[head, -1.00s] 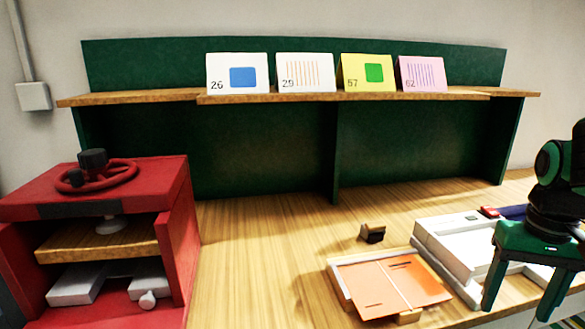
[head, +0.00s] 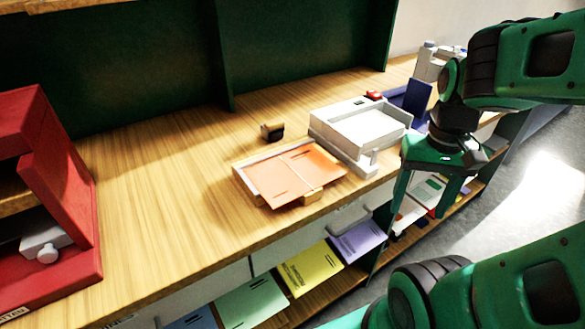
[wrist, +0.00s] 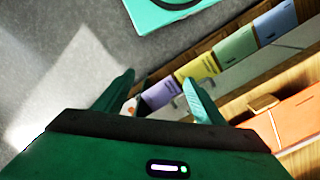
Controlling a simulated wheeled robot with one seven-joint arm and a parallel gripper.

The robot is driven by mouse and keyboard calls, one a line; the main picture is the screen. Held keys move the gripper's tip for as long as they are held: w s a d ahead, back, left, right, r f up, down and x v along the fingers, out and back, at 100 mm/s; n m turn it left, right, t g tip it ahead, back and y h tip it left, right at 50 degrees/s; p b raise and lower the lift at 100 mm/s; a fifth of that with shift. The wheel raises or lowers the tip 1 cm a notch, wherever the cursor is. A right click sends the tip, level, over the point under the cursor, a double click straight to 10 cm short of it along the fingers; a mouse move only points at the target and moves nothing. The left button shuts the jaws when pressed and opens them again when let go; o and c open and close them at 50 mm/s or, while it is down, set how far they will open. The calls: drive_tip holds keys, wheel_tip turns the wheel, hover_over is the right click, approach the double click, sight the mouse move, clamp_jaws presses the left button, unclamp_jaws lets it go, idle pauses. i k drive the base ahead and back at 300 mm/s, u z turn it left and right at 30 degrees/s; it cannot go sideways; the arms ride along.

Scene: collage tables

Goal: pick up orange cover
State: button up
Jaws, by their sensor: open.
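The orange cover (head: 285,177) is a flat panel with a seam and small dark slots. It lies on a pale wooden tray (head: 243,178) near the front edge of the table. A small wooden block (head: 312,196) sits at its front edge. In the wrist view, part of the orange cover (wrist: 300,118) shows at the right edge. My gripper (head: 420,218) is open and empty, pointing down, to the right of the cover and apart from it, in front of the table edge. Its two fingers (wrist: 158,88) are spread in the wrist view.
A white box-like machine (head: 358,128) stands right of the tray. A small dark-and-wood block (head: 272,131) lies behind it. A red cabinet (head: 55,180) stands at the left. Coloured folders (head: 312,267) lie on a shelf below. The table's left-middle is clear.

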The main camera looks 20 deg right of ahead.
sight(280, 180)
drive_tip(key=u, duration=0.45)
drive_tip(key=k, duration=1.65)
drive_tip(key=z, duration=1.15)
drive_tip(key=i, duration=1)
drive_tip(key=u, duration=0.05)
